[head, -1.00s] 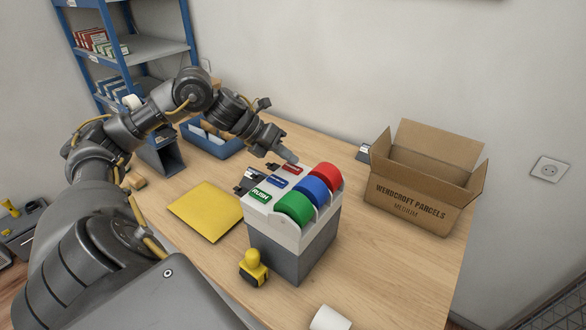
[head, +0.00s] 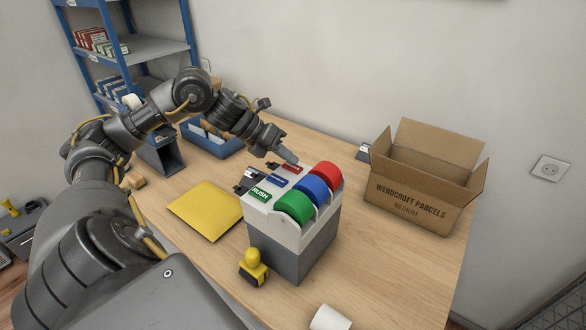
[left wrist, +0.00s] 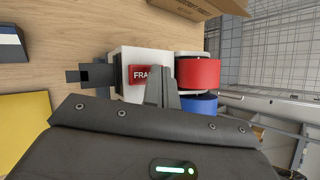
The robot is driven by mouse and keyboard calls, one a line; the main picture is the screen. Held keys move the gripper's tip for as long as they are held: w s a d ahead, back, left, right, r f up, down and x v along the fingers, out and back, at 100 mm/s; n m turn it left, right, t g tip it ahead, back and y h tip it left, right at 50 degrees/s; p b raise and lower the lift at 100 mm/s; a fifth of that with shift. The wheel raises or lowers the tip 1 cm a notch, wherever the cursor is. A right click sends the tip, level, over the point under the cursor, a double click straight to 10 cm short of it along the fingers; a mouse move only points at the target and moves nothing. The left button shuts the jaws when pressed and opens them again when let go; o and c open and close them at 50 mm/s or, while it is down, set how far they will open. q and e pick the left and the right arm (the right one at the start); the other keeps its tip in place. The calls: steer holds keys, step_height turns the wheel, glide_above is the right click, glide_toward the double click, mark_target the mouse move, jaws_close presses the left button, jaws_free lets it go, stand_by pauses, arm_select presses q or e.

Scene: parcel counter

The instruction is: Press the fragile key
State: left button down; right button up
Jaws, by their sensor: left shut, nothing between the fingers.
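The label machine (head: 293,235) is a grey and white box on the table with red, blue and green rolls on its right side. Its top carries a red key (head: 291,168), a blue key (head: 278,180) and a green key reading RUSH (head: 261,195). In the left wrist view the red key (left wrist: 143,74) shows the letters "FRA"; the rest is hidden by my fingers. My left gripper (head: 294,160) is shut and empty, its tips at the red key's edge. I cannot tell whether they touch it. My right gripper is not in view.
An open cardboard box (head: 412,208) stands to the right. A blue tray (head: 213,142) is behind my left arm. The table's front right is mostly clear.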

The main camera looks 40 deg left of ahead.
mark_target(288, 167)
arm_select(q)
steer(key=shift+f, duration=0.4)
stand_by(0.3)
steer(key=shift+r+p, duration=0.3)
steer(key=shift+r, duration=0.3)
step_height(288, 167, up, 6)
steer(key=p, duration=0.5)
stand_by(0.6)
